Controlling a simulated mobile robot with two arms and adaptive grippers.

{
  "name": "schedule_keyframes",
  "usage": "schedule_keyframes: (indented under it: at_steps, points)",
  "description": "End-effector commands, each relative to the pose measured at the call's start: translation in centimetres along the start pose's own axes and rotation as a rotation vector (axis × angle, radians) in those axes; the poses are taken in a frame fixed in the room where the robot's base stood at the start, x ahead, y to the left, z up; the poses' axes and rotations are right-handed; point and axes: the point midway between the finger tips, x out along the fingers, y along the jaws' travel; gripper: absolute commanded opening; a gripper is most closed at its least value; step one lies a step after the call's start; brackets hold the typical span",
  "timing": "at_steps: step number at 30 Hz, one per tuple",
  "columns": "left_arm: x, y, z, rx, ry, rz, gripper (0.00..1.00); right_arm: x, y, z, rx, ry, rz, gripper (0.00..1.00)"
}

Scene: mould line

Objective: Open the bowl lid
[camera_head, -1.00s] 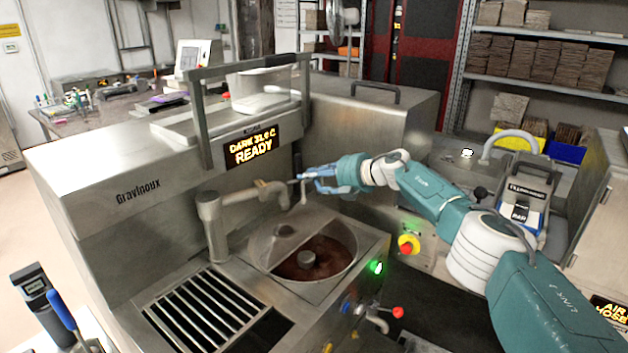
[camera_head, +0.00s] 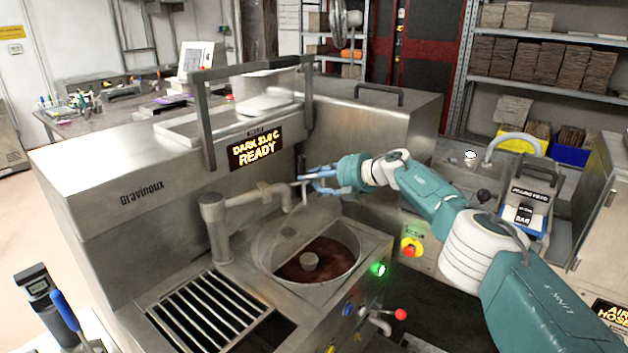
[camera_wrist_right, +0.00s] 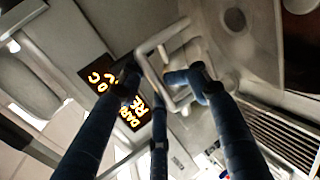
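The bowl (camera_head: 335,277) is set in the top of the Gravinoux machine. My left gripper is not in view.
The spout (camera_head: 243,199) reaches over the bowl's back edge. A tall metal frame (camera_head: 205,125) stands behind, beside the lit READY display (camera_head: 256,149). A slatted grate (camera_head: 208,310) lies front left. Knobs and a red-handled tap (camera_head: 400,314) stick out on the right.

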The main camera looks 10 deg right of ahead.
Motion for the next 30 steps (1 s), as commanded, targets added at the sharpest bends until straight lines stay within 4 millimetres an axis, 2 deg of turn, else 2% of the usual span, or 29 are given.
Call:
schedule_keyframes:
  at_steps: [7, 14, 19, 30]
  points:
    - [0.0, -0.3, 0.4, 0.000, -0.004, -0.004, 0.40, -0.2, -0.1, 0.1, 0.000, -0.002, -0.001, 0.33]
    - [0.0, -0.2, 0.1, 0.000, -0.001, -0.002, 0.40, -1.7, 0.0, 0.4, -0.003, -0.002, -0.002, 0.33]
    - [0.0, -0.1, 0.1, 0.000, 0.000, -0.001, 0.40, -3.4, -0.2, 0.1, -0.002, -0.001, -0.001, 0.33]
    - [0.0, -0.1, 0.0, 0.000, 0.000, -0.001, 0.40, -10.1, -0.1, 0.1, -0.001, -0.001, 0.000, 0.33]
